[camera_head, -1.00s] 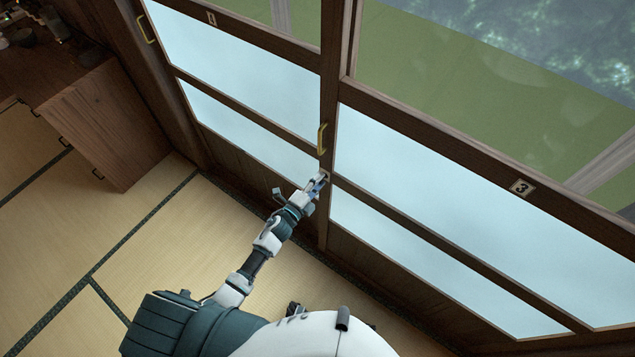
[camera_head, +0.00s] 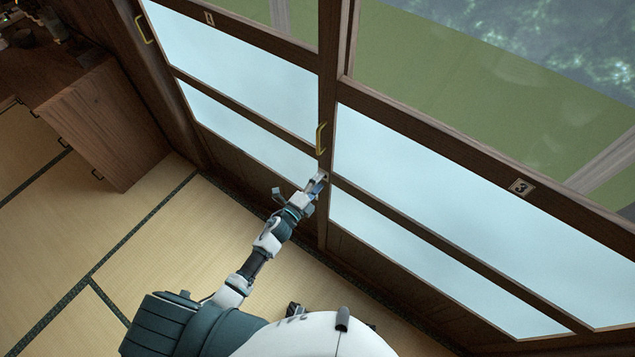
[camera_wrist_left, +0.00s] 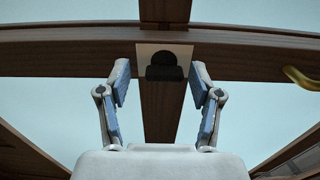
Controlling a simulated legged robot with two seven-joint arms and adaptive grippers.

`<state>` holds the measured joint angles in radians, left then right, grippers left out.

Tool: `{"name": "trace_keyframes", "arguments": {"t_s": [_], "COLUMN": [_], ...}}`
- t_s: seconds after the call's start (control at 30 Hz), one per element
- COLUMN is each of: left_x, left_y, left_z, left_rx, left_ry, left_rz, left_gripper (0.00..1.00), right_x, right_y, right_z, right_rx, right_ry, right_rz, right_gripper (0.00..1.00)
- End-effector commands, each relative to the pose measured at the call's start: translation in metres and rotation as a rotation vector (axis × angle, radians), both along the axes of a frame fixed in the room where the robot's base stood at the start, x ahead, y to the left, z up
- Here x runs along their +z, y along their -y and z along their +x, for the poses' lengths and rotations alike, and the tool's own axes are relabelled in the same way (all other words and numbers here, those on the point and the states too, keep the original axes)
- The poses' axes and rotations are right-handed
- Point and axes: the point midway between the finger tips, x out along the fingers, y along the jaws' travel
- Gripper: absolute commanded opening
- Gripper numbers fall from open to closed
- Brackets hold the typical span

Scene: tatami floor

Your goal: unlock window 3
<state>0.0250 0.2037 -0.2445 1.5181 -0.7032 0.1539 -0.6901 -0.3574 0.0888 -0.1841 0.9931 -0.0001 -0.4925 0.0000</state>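Window 3 (camera_head: 432,155) is the wood-framed sliding panel with pale frosted panes on the right in the head view; its number plate (camera_head: 521,187) reads 3. A dark round lock knob (camera_wrist_left: 164,67) on a pale square plate (camera_wrist_left: 147,53) sits where the frame's bars cross in the left wrist view. My left gripper (camera_head: 318,182) is at the post between the two panels. In the left wrist view, my left gripper (camera_wrist_left: 161,80) is open, one finger on either side of the knob, with gaps showing. Its fingers hide the knob in the head view. My right gripper is out of view.
A yellow handle (camera_head: 321,138) is on the post just above my left gripper; it also shows at the right edge of the left wrist view (camera_wrist_left: 300,78). Another handle (camera_head: 144,29) is at the far left panel. A wooden cabinet (camera_head: 105,125) stands left. Tatami floor (camera_head: 165,240) is clear.

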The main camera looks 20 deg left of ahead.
Motion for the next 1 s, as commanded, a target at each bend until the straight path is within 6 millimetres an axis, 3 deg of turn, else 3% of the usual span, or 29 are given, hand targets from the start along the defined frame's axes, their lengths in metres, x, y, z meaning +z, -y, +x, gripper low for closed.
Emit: {"name": "trace_keyframes", "arguments": {"t_s": [0.27,0.7,1.0], "left_x": [0.0,-0.001,-0.001], "left_y": [-0.005,-0.035,-0.041], "left_z": [-0.013,-0.096,-0.112], "left_rx": [0.001,0.0,0.0], "left_ry": [0.0,-0.002,-0.001], "left_rz": [0.0,0.0,0.0], "left_gripper": [0.65,0.65,0.65], "right_x": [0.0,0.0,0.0], "right_y": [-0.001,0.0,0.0], "right_z": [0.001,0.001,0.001], "right_rx": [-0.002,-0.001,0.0], "right_ry": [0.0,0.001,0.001], "right_rz": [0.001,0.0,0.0], "right_gripper": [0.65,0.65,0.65]}}
